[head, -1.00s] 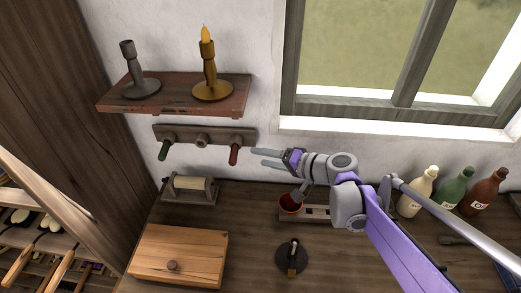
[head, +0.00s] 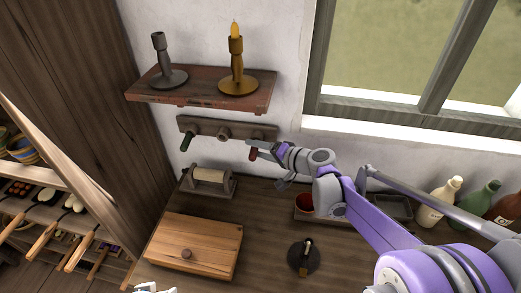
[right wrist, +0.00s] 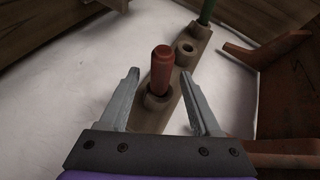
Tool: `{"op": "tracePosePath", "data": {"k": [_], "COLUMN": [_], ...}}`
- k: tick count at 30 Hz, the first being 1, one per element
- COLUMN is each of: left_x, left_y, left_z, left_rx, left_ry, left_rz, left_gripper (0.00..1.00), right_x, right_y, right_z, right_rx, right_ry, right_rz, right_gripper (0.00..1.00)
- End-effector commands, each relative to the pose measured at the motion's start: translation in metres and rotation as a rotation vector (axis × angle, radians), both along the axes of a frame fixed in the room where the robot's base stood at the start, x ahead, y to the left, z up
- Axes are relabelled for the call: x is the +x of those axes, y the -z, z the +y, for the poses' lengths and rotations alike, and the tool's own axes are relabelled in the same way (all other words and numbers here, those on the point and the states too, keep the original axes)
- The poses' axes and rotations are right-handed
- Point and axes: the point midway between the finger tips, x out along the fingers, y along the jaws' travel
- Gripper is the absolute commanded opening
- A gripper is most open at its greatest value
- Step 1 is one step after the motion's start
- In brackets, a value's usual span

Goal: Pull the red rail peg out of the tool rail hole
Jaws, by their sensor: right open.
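The red rail peg (right wrist: 162,68) stands in its hole in the tool rail (right wrist: 186,72) in the right wrist view. My right gripper (right wrist: 162,90) is open, with one finger on each side of the peg and gaps between. In the head view the red peg (head: 253,154) shows just left of my right gripper (head: 262,148), partly hidden by it. The tool rail (head: 205,127) hangs on the wall under the shelf. A green peg (head: 187,141) sits in its left hole, and the middle hole (head: 223,133) is empty. At the bottom edge a small pale part of my left gripper may show.
The shelf (head: 195,92) above the rail holds a grey candlestick (head: 168,70) and a brass one with a candle (head: 238,72). Bottles (head: 439,201) stand at the right.

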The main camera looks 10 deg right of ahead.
Motion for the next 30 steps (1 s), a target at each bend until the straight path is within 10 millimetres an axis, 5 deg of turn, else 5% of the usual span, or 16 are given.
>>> {"op": "tracePosePath", "data": {"k": [1,12,15,16,21,30], "left_x": [0.0000,0.0000,0.0000,0.0000,0.0000,0.0000], "left_y": [0.0000,0.0000,0.0000,0.0000,0.0000,0.0000], "left_z": [0.0000,0.0000,0.0000,0.0000,0.0000,0.0000], "left_rx": [0.000,0.000,0.000,0.000,0.000,0.000], "left_ry": [0.000,0.000,0.000,0.000,0.000,0.000], "left_rz": [0.000,0.000,0.000,0.000,0.000,0.000], "left_gripper": [0.50,0.50,0.50,0.50,0.50,0.50], "right_x": [-0.0001,-0.0002,-0.0002,-0.0002,-0.0002,-0.0008], "right_y": [-0.0001,-0.0002,-0.0003,-0.0003,-0.0003,-0.0003], "right_z": [-0.0001,-0.0004,-0.0004,-0.0004,-0.0004,-0.0002], "right_rx": [0.000,0.000,0.000,0.000,0.000,0.000], "right_ry": [0.000,0.000,0.000,0.000,0.000,0.000], "right_rz": [0.000,0.000,0.000,0.000,0.000,0.000], "right_gripper": [0.62,0.00,0.00,0.26,0.00,0.00]}}
